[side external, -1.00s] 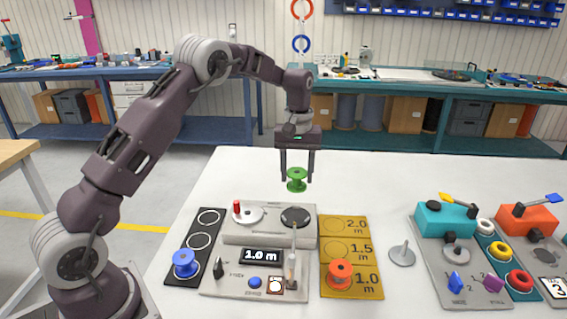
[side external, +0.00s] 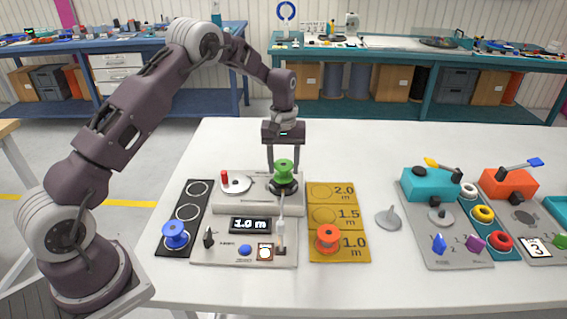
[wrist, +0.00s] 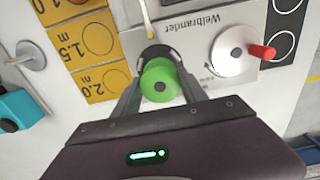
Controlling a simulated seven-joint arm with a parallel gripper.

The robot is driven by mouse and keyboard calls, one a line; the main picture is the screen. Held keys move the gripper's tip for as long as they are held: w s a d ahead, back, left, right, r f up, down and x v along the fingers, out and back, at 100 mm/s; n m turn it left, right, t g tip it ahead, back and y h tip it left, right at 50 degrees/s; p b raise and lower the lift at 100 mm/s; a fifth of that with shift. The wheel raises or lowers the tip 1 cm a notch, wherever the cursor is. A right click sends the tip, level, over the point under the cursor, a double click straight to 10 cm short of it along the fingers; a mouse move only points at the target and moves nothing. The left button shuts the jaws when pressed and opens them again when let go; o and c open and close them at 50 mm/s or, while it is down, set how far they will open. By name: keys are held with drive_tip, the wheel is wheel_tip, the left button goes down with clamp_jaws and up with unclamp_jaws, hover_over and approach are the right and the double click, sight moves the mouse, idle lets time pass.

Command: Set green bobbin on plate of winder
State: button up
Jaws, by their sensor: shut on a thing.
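The green bobbin (side external: 284,172) is upright between the fingers of my gripper (side external: 284,168), which is shut on it. It is over the dark round plate (side external: 283,188) of the winder (side external: 257,205); whether its underside touches the plate I cannot tell. In the wrist view the bobbin (wrist: 160,85) covers much of the dark plate (wrist: 154,54), whose edge shows beyond it. The winder also has a white disc with a red knob (side external: 236,183) to the left and a display reading 1.0 m.
A blue bobbin (side external: 175,235) stands on the black ringed strip (side external: 188,200) at left. An orange bobbin (side external: 328,238) stands on the 1.0 m spot of the yellow board (side external: 338,212). An upright lever (side external: 281,228) rises from the winder's front. A grey spindle disc (side external: 388,219) lies farther right.

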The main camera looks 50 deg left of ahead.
drive_tip(key=shift+f, duration=1.05)
drive_tip(key=o, duration=1.4)
drive_tip(key=shift+f, duration=0.1)
drive_tip(key=shift+o, duration=0.2)
wheel_tip(320, 180, up, 8)
drive_tip(key=shift+r, duration=0.1)
